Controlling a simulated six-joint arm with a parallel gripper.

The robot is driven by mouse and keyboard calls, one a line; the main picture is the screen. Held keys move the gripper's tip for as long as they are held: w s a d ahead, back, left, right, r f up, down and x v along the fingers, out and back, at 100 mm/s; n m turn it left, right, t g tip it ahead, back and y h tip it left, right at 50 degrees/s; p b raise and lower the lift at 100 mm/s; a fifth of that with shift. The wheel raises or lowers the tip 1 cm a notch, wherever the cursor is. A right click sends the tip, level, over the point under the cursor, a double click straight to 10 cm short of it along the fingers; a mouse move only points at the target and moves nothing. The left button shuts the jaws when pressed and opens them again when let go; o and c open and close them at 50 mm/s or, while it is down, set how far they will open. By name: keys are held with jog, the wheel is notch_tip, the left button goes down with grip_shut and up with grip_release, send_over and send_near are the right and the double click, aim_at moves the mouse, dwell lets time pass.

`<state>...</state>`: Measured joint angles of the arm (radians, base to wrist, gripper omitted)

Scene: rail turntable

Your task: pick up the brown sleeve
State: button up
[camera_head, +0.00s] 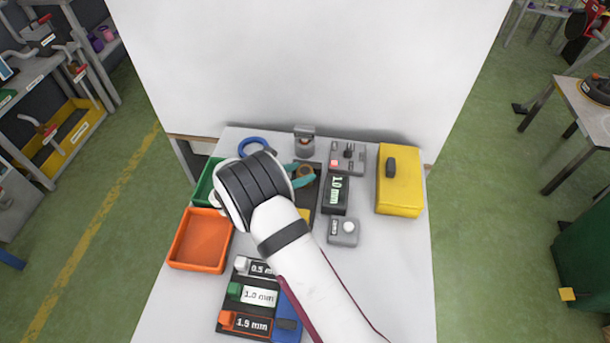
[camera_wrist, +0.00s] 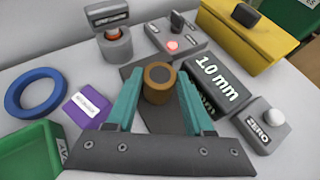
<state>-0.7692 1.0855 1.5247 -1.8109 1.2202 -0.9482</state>
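The brown sleeve (camera_wrist: 160,83) is a short upright cylinder with a dark bore, seen between the fingertips of my gripper (camera_wrist: 160,76). One teal finger stands on each side of it, with hardly any gap showing. I cannot tell whether the fingers press on it.
A blue ring (camera_wrist: 35,93), purple label block (camera_wrist: 88,103) and green tray (camera_wrist: 25,150) are at left. A grey post (camera_wrist: 114,45) and switch box (camera_wrist: 176,40) stand behind. The 1.0 mm display (camera_wrist: 216,80), ZERO box (camera_wrist: 262,125) and yellow case (camera_wrist: 245,40) are right.

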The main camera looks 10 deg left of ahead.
grip_shut()
